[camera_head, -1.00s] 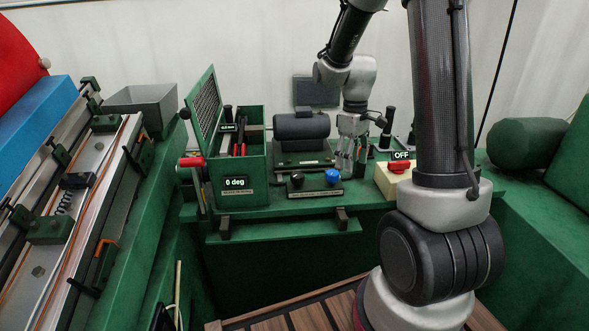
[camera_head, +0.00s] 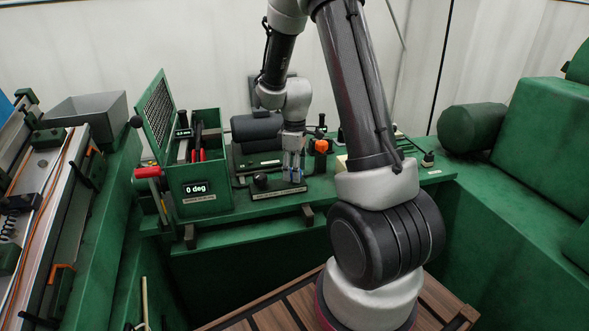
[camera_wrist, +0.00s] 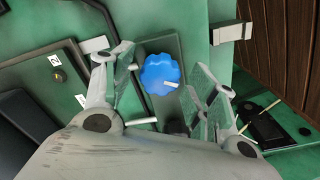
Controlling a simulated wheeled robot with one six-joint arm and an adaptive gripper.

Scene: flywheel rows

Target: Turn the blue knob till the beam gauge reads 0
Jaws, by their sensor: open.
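The blue knob (camera_wrist: 160,74) has a scalloped rim and a white pointer mark, and sits on a green strip panel (camera_head: 277,192). My gripper (camera_wrist: 163,78) is open, with one finger on each side of the knob in the wrist view; I cannot tell whether they touch it. In the head view my gripper (camera_head: 293,170) points down over the panel and mostly hides the knob. A display (camera_head: 196,189) on the green box reads "0 deg". A smaller display (camera_head: 184,133) above it is unreadable. I cannot tell which one is the beam gauge.
A black knob (camera_head: 261,181) stands left of my gripper on the same panel. The green box (camera_head: 206,208) has an open mesh lid and a red-handled lever (camera_head: 148,172) at its left. A black cylinder (camera_head: 257,127) lies behind. An orange knob (camera_head: 321,146) stands at right.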

